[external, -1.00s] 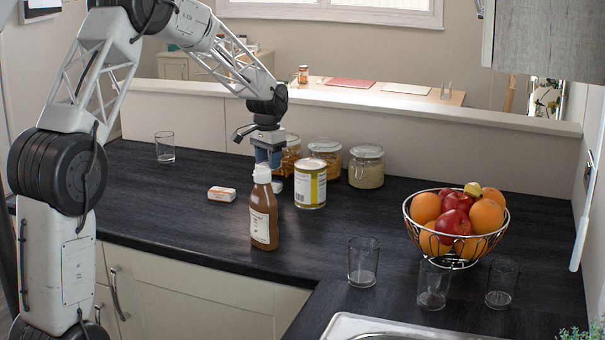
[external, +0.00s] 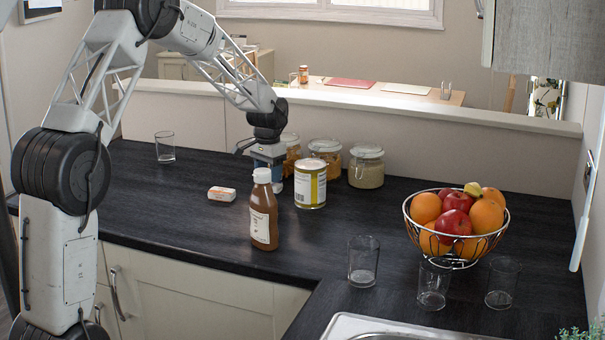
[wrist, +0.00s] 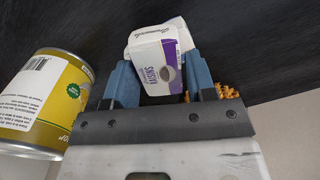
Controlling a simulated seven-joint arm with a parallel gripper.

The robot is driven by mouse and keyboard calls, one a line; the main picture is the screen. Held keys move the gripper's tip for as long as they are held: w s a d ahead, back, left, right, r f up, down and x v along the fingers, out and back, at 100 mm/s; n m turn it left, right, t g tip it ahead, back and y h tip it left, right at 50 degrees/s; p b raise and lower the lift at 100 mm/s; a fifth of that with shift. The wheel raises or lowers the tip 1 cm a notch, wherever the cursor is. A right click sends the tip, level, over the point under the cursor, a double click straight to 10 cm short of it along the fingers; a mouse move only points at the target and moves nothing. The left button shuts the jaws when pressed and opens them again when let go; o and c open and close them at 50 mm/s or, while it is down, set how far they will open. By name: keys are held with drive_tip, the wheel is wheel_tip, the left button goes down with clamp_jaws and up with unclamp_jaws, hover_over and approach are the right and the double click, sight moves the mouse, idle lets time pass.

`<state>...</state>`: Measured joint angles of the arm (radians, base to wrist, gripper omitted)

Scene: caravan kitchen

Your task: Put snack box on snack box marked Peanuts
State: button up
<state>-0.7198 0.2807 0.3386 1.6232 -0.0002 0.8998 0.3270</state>
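In the wrist view, a white and purple snack box marked Raisins (wrist: 157,62) lies between the two blue fingers of my gripper (wrist: 161,75). The fingers stand on either side of the box, apart and very close to it; I cannot see a firm hold. In the external view, my gripper (external: 268,172) is low over the counter behind the brown sauce bottle, which hides part of it. A small orange and white box (external: 221,194) lies flat on the counter to the left; its label is too small to read.
The sauce bottle (external: 264,212) and a yellow-labelled can (external: 310,184) stand close to my gripper; the can also shows in the wrist view (wrist: 42,103). Glass jars (external: 366,168) stand behind. A glass (external: 165,147) is at the far left, and a fruit bowl (external: 410,222) at the right.

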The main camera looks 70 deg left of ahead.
drive_tip(key=shift+o, duration=1.4)
drive_tip(key=shift+r, duration=0.2)
wheel_tip(320, 180, up, 12)
idle(0.4)
